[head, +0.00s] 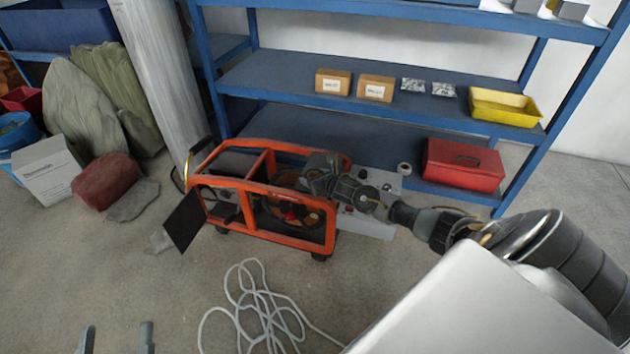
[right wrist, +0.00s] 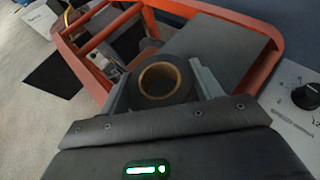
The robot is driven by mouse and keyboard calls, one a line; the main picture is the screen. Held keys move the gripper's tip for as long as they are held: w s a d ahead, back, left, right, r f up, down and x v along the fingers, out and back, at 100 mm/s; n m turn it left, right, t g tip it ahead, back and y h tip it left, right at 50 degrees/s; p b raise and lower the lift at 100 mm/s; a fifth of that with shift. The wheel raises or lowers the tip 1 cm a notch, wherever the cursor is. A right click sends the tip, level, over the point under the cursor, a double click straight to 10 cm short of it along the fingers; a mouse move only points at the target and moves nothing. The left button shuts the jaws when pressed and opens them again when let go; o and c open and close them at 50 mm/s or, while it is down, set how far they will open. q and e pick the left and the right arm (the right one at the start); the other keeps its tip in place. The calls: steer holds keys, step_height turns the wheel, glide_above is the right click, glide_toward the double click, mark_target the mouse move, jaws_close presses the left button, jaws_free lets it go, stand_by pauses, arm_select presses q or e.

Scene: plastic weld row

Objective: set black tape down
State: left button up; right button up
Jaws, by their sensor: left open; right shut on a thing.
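The black tape (right wrist: 160,82) is a black roll with a tan core, seen in the right wrist view between my right gripper's fingers (right wrist: 162,84). My right gripper is shut on it and holds it over the orange-framed cart (right wrist: 262,32). In the head view my right arm reaches in from the right to the cart (head: 283,234), and its wrist hides the tape. I cannot tell whether the tape touches anything below. My left gripper (head: 117,338) is open and empty at the bottom left, above the floor.
A grey panel with knobs (head: 372,222) stands beside the cart. The blue shelf (head: 300,128) behind holds cartons and a yellow tray (head: 505,107). A pale cable (head: 250,300) lies coiled on the floor.

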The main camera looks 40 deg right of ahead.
arm_select(q)
steer(key=shift+a+r+t, duration=0.15)
steer(key=shift+r+t, duration=0.1)
steer(key=shift+t, duration=0.05)
arm_select(e)
steer(key=shift+f, duration=0.3)
steer(key=shift+f, duration=0.15)
steer(key=o, duration=1)
arm_select(q)
steer(key=shift+a+r+h, duration=0.1)
steer(key=shift+r+h, duration=0.05)
steer(key=shift+h, duration=0.15)
arm_select(e)
steer(key=shift+s+r, duration=0.25)
steer(key=shift+r, duration=0.05)
steer(key=p+v, duration=0.1)
steer(key=v, duration=0.2)
steer(key=shift+s+r+p, duration=0.1)
steer(key=shift+p, duration=0.2)
arm_select(q)
steer(key=a+f+g+y+p, duration=0.1)
steer(key=f+g+y, duration=0.2)
steer(key=f, duration=0.2)
steer(key=w+a+f+n+g+y+p, duration=0.1)
steer(key=a+f+g+y, duration=0.1)
steer(key=f, duration=0.3)
steer(key=shift+a+f+n+g+y, duration=0.3)
steer(key=shift+g+y, duration=0.3)
arm_select(e)
steer(key=v, duration=0.8)
